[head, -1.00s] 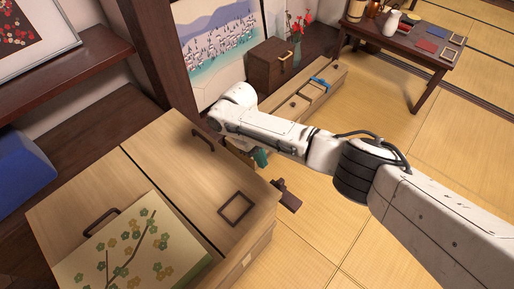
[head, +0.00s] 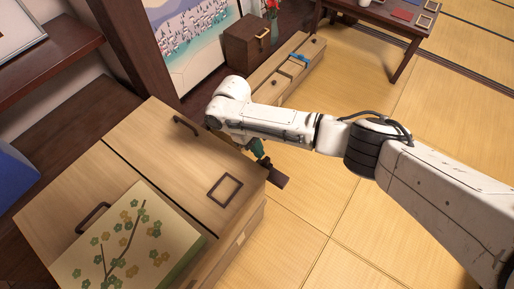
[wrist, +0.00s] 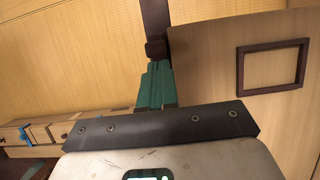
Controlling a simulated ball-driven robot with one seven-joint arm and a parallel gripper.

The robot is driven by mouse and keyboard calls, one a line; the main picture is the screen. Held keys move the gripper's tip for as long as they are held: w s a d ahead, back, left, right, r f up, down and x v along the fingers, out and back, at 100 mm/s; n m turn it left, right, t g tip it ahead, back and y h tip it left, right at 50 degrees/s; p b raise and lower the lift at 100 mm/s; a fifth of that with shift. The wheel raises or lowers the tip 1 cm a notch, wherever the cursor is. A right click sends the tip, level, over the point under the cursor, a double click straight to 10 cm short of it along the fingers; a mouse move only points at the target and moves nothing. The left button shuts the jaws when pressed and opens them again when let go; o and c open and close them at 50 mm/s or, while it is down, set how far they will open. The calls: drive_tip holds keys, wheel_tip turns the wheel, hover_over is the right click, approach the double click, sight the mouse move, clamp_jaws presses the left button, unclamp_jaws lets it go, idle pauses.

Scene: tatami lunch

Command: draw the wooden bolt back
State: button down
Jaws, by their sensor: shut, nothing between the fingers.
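The wooden bolt (head: 277,180) is a dark brown bar at the right side of the pale wooden chest (head: 165,165). In the wrist view a dark bar, apparently the bolt (wrist: 155,22), runs up from just beyond the fingertips and ends in a small block. My gripper (head: 262,158) has green fingers and is shut and empty. Its tips (wrist: 157,66) are right at the near end of that block; I cannot tell whether they touch it. My arm hides part of the chest's far right edge in the head view.
A dark square frame (head: 225,174) lies on the chest top, near the bolt. A flowered box (head: 100,250) sits at the front left. A low cabinet (head: 262,82) with a blue tie stands behind my arm. The tatami floor (head: 300,225) to the right is clear.

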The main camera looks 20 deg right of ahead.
sight(270, 167)
drive_tip(key=p, duration=0.1)
drive_tip(key=r+p, duration=0.1)
drive_tip(key=p, duration=0.1)
drive_tip(key=shift+s, duration=0.2)
drive_tip(key=shift+s+d+p, duration=0.25)
drive_tip(key=shift+s+p, duration=0.15)
drive_tip(key=shift+p, duration=0.85)
drive_tip(key=s+p, duration=0.1)
drive_tip(key=s+d+p, duration=0.1)
drive_tip(key=s+p, duration=0.1)
drive_tip(key=p, duration=0.1)
drive_tip(key=shift+d+f, duration=0.35)
drive_tip(key=shift+d, duration=0.05)
drive_tip(key=shift+s+d+f, duration=0.15)
drive_tip(key=shift+s+d, duration=0.05)
drive_tip(key=shift+s, duration=0.25)
drive_tip(key=shift+f, duration=0.15)
drive_tip(key=shift+s, duration=0.1)
